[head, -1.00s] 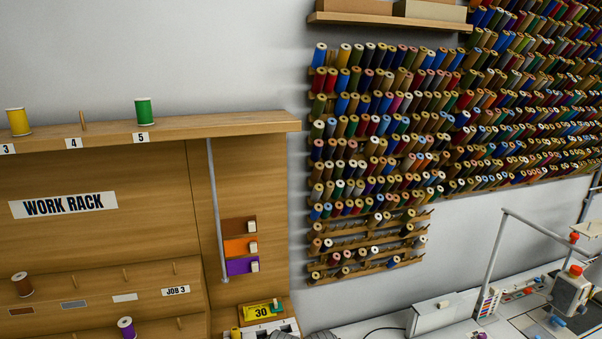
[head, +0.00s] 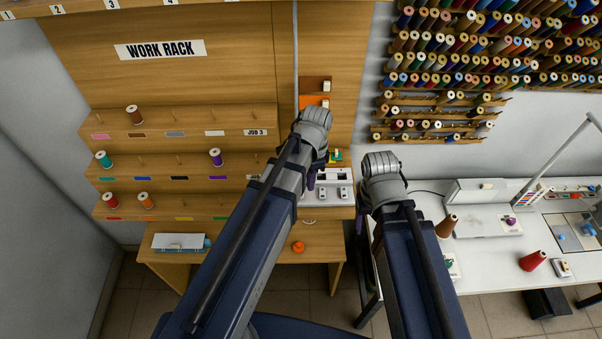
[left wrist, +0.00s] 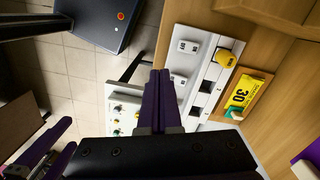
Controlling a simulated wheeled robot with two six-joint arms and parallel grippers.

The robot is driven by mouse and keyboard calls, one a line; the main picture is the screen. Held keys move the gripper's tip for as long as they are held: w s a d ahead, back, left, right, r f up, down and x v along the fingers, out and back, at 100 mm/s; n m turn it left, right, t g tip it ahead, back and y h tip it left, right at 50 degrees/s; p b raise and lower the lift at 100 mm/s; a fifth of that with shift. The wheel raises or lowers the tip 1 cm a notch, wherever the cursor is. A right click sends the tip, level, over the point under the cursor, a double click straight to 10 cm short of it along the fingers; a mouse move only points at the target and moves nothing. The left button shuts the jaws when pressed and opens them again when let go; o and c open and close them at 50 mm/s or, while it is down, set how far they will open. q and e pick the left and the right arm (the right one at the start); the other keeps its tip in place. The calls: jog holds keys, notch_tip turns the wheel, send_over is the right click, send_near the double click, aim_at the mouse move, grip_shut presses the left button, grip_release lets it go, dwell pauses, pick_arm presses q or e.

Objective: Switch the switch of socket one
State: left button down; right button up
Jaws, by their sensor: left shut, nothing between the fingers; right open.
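A white socket strip (head: 310,198) with rocker switches and dark square openings sits on the wooden bench right of the rack; it also shows in the left wrist view (left wrist: 209,73). I cannot read which socket is number one. My left gripper (head: 312,180) is shut and empty, its purple fingers (left wrist: 158,75) over or near the strip; contact cannot be told. My right gripper (head: 366,222) is open and empty, right of the strip and partly hidden by its wrist.
A yellow plug-like piece (left wrist: 226,57) and a yellow "30" card (left wrist: 241,92) are near the strip. The work rack (head: 190,110) with spools stands left. An orange round object (head: 298,247) lies on the lower bench. A white sewing table (head: 500,247) stands right.

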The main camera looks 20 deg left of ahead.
pick_arm(q)
jog(key=w+a+r+m+p, duration=0.3)
jog(key=a+r+p, duration=0.1)
jog(key=r, duration=0.1)
jog(key=shift+w+r, duration=0.3)
jog(key=shift+w, duration=0.05)
pick_arm(e)
notch_tip(320, 180, up, 6)
jog(key=shift+f, duration=0.2)
pick_arm(q)
jog(key=shift+f, duration=0.1)
pick_arm(e)
jog(key=shift+f, duration=0.1)
pick_arm(q)
jog(key=f+b, duration=0.9)
jog(key=s+f+b, duration=0.1)
jog(key=f+b, duration=0.4)
jog(key=shift+d, duration=0.2)
jog(key=shift+r, duration=0.1)
pick_arm(e)
notch_tip(320, 180, down, 14)
